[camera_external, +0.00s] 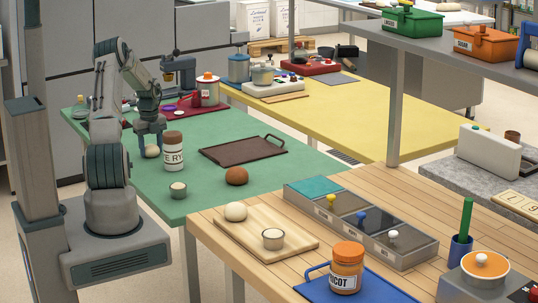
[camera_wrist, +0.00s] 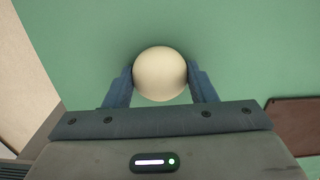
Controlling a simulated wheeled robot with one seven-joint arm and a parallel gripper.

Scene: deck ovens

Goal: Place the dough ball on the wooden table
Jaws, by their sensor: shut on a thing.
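A pale dough ball (camera_external: 152,151) is between the fingers of my gripper (camera_external: 150,142), at the left part of the green table (camera_external: 220,205). In the wrist view the same dough ball (camera_wrist: 160,73) sits between the two blue fingers of my gripper (camera_wrist: 162,82), which are shut on it. The ball is on or just above the green surface; I cannot tell which. The wooden table (camera_external: 222,257) stands at the front right. A second pale ball (camera_external: 236,211) lies on a wooden board (camera_external: 290,250) on that table.
The wooden table holds a bin row (camera_external: 360,222), an orange-lidded jar (camera_external: 347,268) and a blue tray (camera_external: 385,290).

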